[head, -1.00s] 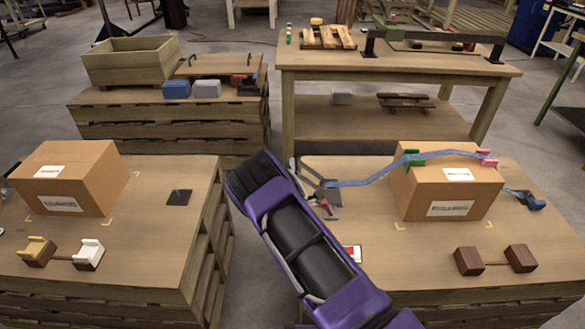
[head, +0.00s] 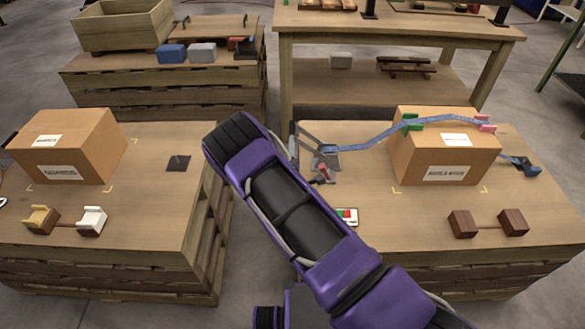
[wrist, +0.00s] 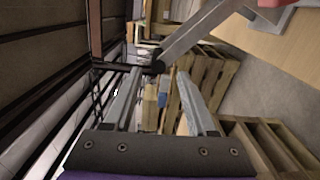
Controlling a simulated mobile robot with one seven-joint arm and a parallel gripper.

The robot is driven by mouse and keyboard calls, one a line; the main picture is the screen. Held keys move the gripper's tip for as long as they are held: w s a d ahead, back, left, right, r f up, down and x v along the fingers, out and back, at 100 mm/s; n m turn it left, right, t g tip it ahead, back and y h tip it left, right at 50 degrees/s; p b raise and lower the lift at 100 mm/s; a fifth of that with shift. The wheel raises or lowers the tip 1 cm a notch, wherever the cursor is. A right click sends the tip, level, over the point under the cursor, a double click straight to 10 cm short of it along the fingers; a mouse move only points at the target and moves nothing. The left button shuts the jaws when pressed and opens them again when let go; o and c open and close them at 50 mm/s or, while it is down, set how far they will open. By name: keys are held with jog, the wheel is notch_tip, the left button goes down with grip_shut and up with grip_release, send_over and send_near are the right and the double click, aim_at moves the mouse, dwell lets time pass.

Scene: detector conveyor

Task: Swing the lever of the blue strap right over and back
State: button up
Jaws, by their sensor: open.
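The blue strap (head: 365,137) runs from a metal ratchet (head: 327,160) over the right cardboard box (head: 440,160) to a blue end piece (head: 528,165) on the right. It passes a green corner piece (head: 411,122) and a pink one (head: 484,124). The ratchet's grey lever (head: 308,134) slants up and left from it; a red part (head: 322,174) sits at its front. In the wrist view the lever (wrist: 197,32) comes down from the upper right, its dark cross handle end near my fingertips. My gripper (wrist: 163,75) is open; my arm hides it in the head view.
A red and green panel (head: 344,215) lies on the right pallet table near my arm. Brown blocks (head: 488,223) stand at its front. A left table holds another box (head: 68,145). A gap of bare floor (head: 236,235) separates the two tables.

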jog(key=s, duration=0.9)
jog(key=shift+s+p, duration=0.3)
jog(key=shift+s, duration=0.1)
jog(key=shift+d, duration=0.1)
jog(key=m+b, duration=0.2)
jog(key=m, duration=1.5)
send_near(292, 127)
jog(key=w, duration=0.7)
jog(key=w+f, duration=0.1)
jog(key=w, duration=0.3)
jog(key=shift+c, duration=0.2)
grip_shut()
